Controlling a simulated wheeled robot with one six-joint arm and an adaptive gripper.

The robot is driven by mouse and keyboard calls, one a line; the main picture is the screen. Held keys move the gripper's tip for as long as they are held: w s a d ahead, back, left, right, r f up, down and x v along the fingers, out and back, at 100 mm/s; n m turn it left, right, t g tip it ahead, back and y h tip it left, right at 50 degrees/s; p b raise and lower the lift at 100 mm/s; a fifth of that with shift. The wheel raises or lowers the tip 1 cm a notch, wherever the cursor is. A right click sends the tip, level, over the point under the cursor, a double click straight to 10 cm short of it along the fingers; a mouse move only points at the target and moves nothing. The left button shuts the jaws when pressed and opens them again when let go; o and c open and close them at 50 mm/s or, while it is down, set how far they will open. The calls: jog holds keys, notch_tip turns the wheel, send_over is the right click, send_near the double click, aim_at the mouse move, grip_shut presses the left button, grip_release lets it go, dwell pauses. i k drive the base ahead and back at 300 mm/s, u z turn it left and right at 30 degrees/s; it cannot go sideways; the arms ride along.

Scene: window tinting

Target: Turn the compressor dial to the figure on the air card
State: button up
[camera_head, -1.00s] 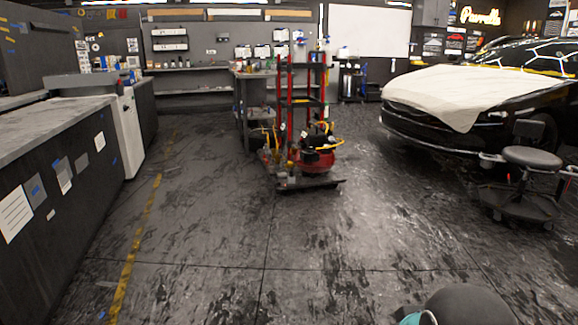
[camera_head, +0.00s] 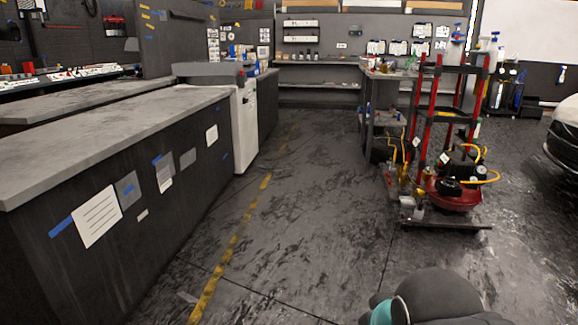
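A red compressor (camera_head: 453,192) with black parts and yellow hoses sits low on a cart with red uprights, right of the middle in the head view. Small gauges or knobs show on it, but I cannot make out the dial or its setting. Several papers are fixed to the dark counter front, among them a white lined sheet (camera_head: 98,217) with blue tape; I cannot tell which, if any, is the air card. My gripper's fingers are not in view; only a rounded dark grey and teal part of my arm shows at the bottom edge.
A long counter (camera_head: 120,125) runs along the left, with a white cabinet (camera_head: 244,125) at its far end. A workbench (camera_head: 385,76) stands behind the cart. The floor between counter and cart is clear, with a yellow line (camera_head: 236,240).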

aim_at(449, 179)
jog(key=u, duration=0.15)
jog(key=i, duration=1.95)
jog(key=z, duration=0.8)
jog(key=i, duration=2)
jog(key=z, duration=0.65)
jog(key=k, duration=0.45)
jog(key=z, duration=0.75)
jog(key=i, duration=1.35)
jog(key=z, duration=0.2)
